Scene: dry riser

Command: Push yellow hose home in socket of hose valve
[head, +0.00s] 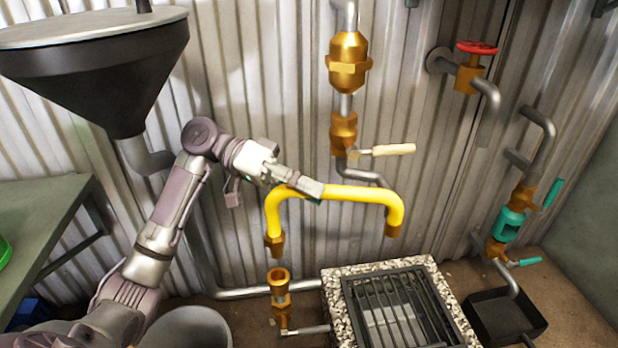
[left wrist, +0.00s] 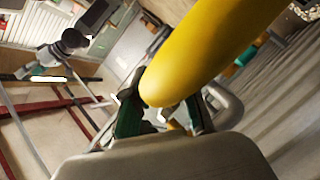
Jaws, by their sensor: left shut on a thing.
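The yellow hose (head: 345,193) is an upside-down U with a brass fitting at each end. My left gripper (head: 308,190) is shut on its top run, left of the middle. In the left wrist view the hose (left wrist: 215,45) lies across the gripper's fingers (left wrist: 165,115). The hose's left brass end (head: 274,243) hangs above an upright open brass socket (head: 280,282), with a visible gap between them. A brass valve with a cream lever (head: 390,150) is above the hose. My right gripper is out of view.
A stone-framed grate (head: 395,310) lies right of the socket. A black funnel (head: 100,65) hangs upper left above a green table (head: 45,215). Pipes with a red handwheel (head: 477,47) and a teal valve (head: 508,225) line the corrugated wall. A black tray (head: 505,315) sits lower right.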

